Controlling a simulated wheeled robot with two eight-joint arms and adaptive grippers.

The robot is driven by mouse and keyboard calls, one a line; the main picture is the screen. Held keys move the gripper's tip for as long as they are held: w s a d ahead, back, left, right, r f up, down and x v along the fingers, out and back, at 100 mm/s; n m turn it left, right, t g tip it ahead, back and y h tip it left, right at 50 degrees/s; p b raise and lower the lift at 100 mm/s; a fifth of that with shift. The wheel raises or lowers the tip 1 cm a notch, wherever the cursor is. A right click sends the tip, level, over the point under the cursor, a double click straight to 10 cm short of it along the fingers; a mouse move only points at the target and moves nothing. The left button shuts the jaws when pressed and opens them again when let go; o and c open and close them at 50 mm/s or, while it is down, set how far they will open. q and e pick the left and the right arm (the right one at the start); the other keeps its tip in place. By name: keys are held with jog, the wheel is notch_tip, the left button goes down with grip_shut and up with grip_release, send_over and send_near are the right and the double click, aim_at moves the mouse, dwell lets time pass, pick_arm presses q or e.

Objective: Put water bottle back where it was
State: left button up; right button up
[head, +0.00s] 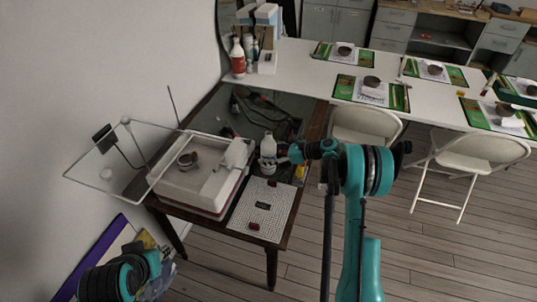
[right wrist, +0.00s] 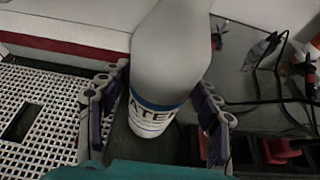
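The white water bottle (head: 268,148) stands upright at the table's right side, beside the white tray-like unit. In the right wrist view the bottle (right wrist: 153,115) shows its blue and white label, partly readable as "WATE". My right gripper (head: 284,155) reaches it from the right at mid height. In the right wrist view its fingers (right wrist: 160,85) lie along both sides of the bottle and appear to press on it. The bottle's base is partly hidden. My left arm shows at the lower left of the head view, but its gripper fingers do not show.
A white unit (head: 190,187) with a clear raised lid (head: 100,171) stands left of the bottle. A perforated white mat (head: 248,218) lies in front. Dark cables and red-handled tools lie behind. A red-and-white bottle (head: 237,60) stands on the far white table (head: 290,62).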

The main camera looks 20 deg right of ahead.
jog(key=shift+r, duration=0.2)
jog(key=shift+s+d+r, duration=0.15)
jog(key=shift+d, duration=0.15)
jog(key=p+v, duration=0.3)
jog(key=v, duration=0.8)
jog(key=s+a+r+n+g+h, duration=0.2)
jog(key=s+a+r+n+h, duration=0.4)
jog(key=s+a+r+n, duration=0.55)
jog(key=s+n+t+h, duration=0.1)
jog(key=s+n+h, duration=0.4)
jog(key=s+n, duration=0.8)
jog(key=shift+s+a+t, duration=0.25)
jog(key=shift+s+t, duration=0.05)
jog(key=shift+s, duration=2.95)
